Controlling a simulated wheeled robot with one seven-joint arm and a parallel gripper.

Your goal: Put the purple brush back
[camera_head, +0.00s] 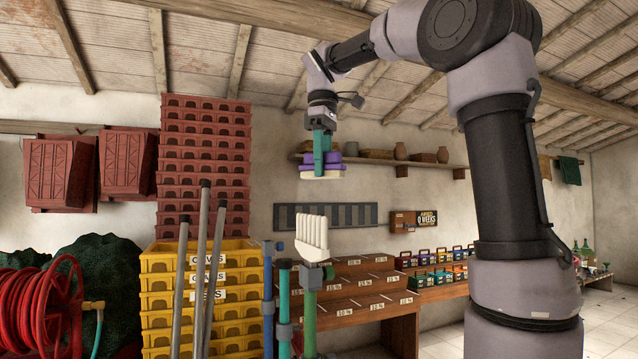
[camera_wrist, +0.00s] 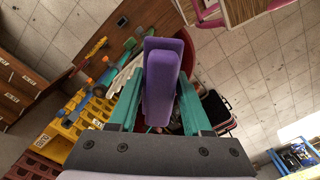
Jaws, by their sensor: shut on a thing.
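In the wrist view the purple brush body (camera_wrist: 161,82) stands between the two teal fingers of my gripper (camera_wrist: 158,100). The gripper is shut on it. The fingers hide part of the brush in the head view. I see no clearly empty place for the brush.
A grey striped panel (camera_head: 300,215) is on the wall. Below are a wooden stepped stand (camera_head: 365,290) and small coloured crates (camera_head: 440,282). Upright poles (camera_head: 200,260) and yellow crates (camera_head: 158,265) stand at left. A wooden shelf (camera_head: 440,166) holds pots.

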